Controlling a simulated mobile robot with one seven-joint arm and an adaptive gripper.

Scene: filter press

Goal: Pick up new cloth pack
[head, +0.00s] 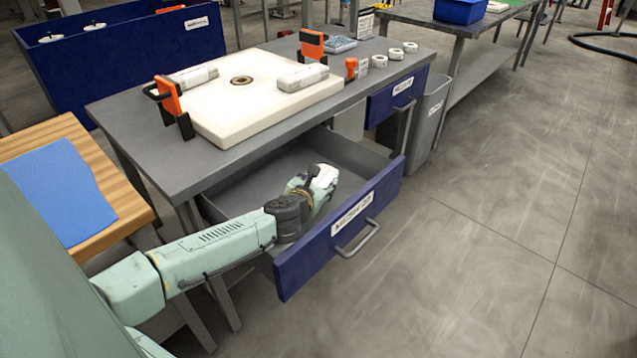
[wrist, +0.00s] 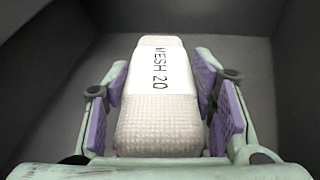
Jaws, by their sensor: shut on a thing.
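A white woven cloth pack (wrist: 158,97) labelled "MESH 20" lies between the purple pads of my gripper (wrist: 160,110) in the wrist view. My gripper is shut on it. In the head view my gripper (head: 318,180) is down inside the open drawer (head: 250,188), near its right end, and a white part of the pack shows at the fingers. I cannot tell whether the pack touches the drawer floor. Two more white rolled packs, a left one (head: 194,79) and a right one (head: 302,77), lie on the white plate.
The blue drawer front (head: 338,232) and the grey tabletop (head: 150,160) bound the space around my arm. The white filter plate (head: 250,100) with orange-handled clamps stands on the table. A grey bin (head: 428,125) stands right of it.

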